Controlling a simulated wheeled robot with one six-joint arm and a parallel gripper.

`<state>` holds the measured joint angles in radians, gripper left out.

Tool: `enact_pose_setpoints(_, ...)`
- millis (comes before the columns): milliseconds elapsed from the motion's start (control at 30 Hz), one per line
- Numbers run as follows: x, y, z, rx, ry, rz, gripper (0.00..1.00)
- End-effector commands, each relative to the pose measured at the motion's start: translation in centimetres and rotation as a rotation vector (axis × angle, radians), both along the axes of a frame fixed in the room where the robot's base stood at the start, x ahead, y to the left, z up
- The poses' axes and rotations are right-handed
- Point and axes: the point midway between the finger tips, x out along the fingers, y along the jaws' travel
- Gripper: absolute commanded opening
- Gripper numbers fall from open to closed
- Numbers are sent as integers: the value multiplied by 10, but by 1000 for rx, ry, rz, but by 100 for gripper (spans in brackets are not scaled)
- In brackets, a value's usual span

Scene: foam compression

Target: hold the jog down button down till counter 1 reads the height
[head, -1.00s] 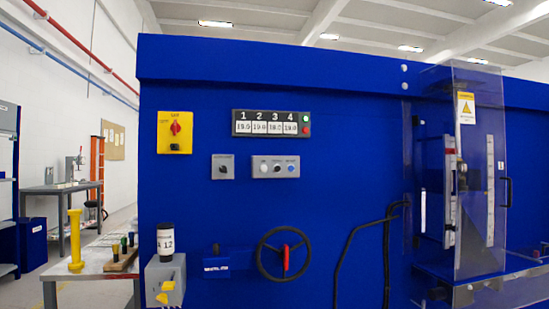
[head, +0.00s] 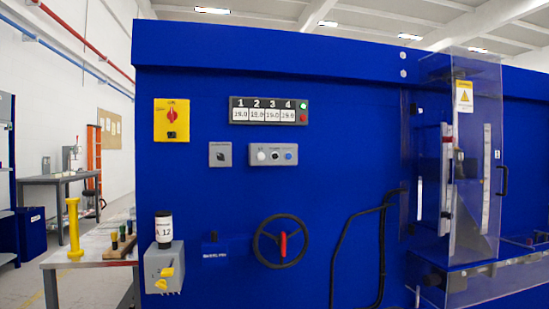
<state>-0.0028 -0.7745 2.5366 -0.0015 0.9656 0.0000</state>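The counter display (head: 269,111) is on the blue machine's front, with windows numbered 1 to 4. Counter 1 (head: 241,115) is the leftmost window; its small digits look like 19.0 but are hard to read. Below it is a grey button panel (head: 274,163) with a white button (head: 261,154), a dark one (head: 276,155) and a blue one (head: 289,154). Their labels are too small to read, so I cannot tell which is jog down. My gripper is not in view, and nothing is seen touching the buttons.
A yellow switch box (head: 171,130) and grey selector (head: 220,154) are left of the panel. A handwheel (head: 282,261) and black hose (head: 335,250) stick out below. A clear guard (head: 476,190) stands at right. A table (head: 65,262) with a yellow post (head: 74,232) is at left.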

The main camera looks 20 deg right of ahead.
Motion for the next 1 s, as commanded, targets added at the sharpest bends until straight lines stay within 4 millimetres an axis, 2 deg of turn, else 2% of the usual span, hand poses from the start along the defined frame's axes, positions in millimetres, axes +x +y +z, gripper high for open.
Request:
enact_pose_setpoints(267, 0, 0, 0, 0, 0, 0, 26)
enact_pose_setpoints(300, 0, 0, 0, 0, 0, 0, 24)
enact_pose_setpoints(400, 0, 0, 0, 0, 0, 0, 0)
enact_pose_setpoints(1000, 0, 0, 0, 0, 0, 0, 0)
